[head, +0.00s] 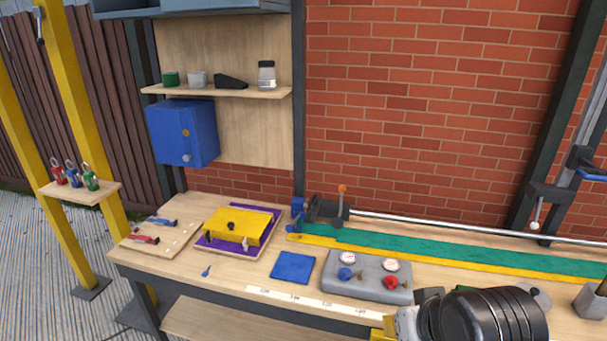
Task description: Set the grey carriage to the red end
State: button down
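A long silver rail runs along the back of the bench. A dark grey slider (328,209) with an orange-topped lever (342,189) sits at its left end, by a blue block (297,207). A second dark grey piece (549,194) with a white ball under it is farther right, by the rail. I cannot tell which of the two is the grey carriage. No red end of the rail is visible; its right end runs out of the picture. My black arm link fills the lower right, and I cannot make out my gripper's fingers.
A green strip with a yellow edge (460,262) lies below the rail. A grey panel (340,285) carries two gauges, a blue knob and a red knob. Nearby are a blue square (293,267), a white scale strip (300,301) and a yellow box (220,224) on a purple mat.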

aim_at(317, 207)
jog(key=i+l, duration=0.3)
jog(key=l, duration=0.15)
jog(key=i+l, duration=0.3)
jog(key=l, duration=0.15)
jog(key=i+l, duration=0.3)
jog(key=l, duration=0.15)
